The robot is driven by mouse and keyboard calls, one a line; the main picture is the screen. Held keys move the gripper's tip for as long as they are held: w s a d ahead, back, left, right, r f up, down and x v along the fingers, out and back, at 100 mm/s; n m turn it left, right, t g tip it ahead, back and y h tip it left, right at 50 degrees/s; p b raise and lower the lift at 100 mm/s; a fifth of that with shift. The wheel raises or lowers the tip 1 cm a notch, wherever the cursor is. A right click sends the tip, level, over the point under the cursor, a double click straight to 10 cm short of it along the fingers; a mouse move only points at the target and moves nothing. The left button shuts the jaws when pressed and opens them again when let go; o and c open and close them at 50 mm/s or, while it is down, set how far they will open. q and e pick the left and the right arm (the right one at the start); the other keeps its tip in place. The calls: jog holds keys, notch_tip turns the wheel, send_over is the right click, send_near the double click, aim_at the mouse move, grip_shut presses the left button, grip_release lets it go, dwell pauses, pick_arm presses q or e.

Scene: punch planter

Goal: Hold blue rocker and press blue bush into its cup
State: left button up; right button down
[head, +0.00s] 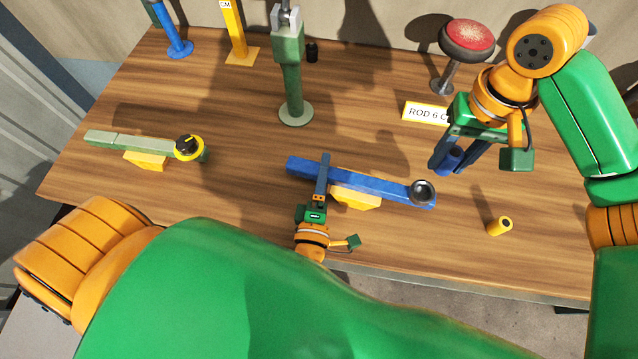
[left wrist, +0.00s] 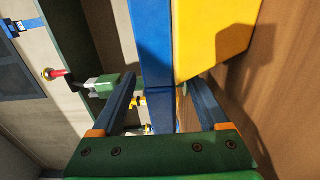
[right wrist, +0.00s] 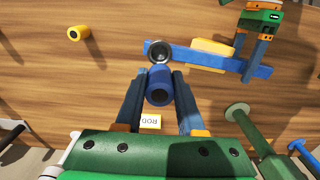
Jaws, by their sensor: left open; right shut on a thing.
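The blue rocker (head: 385,186) lies across a yellow block on the table. Its dark ring-shaped cup (head: 422,191) is at the right end. My left gripper (head: 322,172) is at the rocker's left part. In the left wrist view its open fingers stand on either side of the blue beam (left wrist: 155,45), with gaps visible. My right gripper (head: 446,160) is shut on the blue bush (head: 451,157), to the right of the cup and apart from it. The right wrist view shows the bush (right wrist: 159,88) between the fingertips, close to the cup (right wrist: 159,52) in the picture.
A yellow bush (head: 499,226) stands near the table's front right. A pale green rocker (head: 118,139) with a yellow-black cup is at left. A green press post (head: 292,85), a red-topped button stand (head: 466,42) and a sign (head: 424,113) stand farther back.

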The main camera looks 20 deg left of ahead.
pick_arm(q)
jog(key=shift+x, duration=1.2)
grip_shut()
dwell(0.4)
jog(key=shift+c, duration=0.3)
grip_release()
grip_shut()
dwell(1.2)
